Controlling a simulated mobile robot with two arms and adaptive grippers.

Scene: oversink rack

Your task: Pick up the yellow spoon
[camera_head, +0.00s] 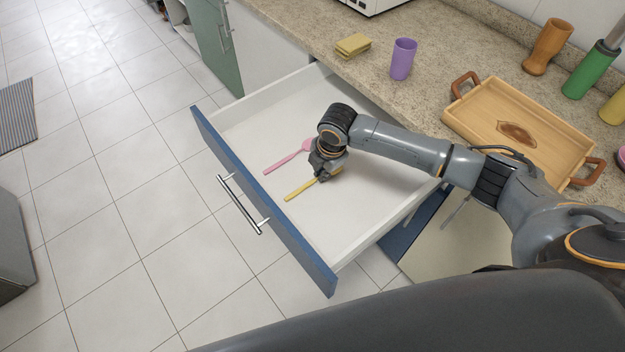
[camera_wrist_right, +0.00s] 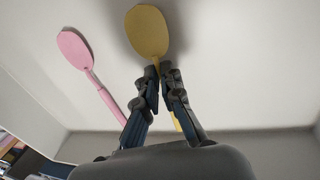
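The yellow spoon (camera_head: 300,190) is in the open drawer, its bowl end partly hidden by my right gripper (camera_head: 324,177) in the head view. In the right wrist view the spoon's oval bowl (camera_wrist_right: 147,31) shows beyond the fingertips. My right gripper (camera_wrist_right: 161,72) has its fingers drawn close together around the spoon's neck, with part of the handle showing beside the right finger. It looks shut on the spoon; a shadow lies beside the bowl. My left gripper is not in view.
A pink spoon (camera_head: 285,161) lies beside the yellow one, also in the right wrist view (camera_wrist_right: 82,58). The drawer (camera_head: 262,200) has a blue front and white walls. On the counter are a purple cup (camera_head: 403,59), yellow sponges (camera_head: 353,45) and a wooden tray (camera_head: 482,124).

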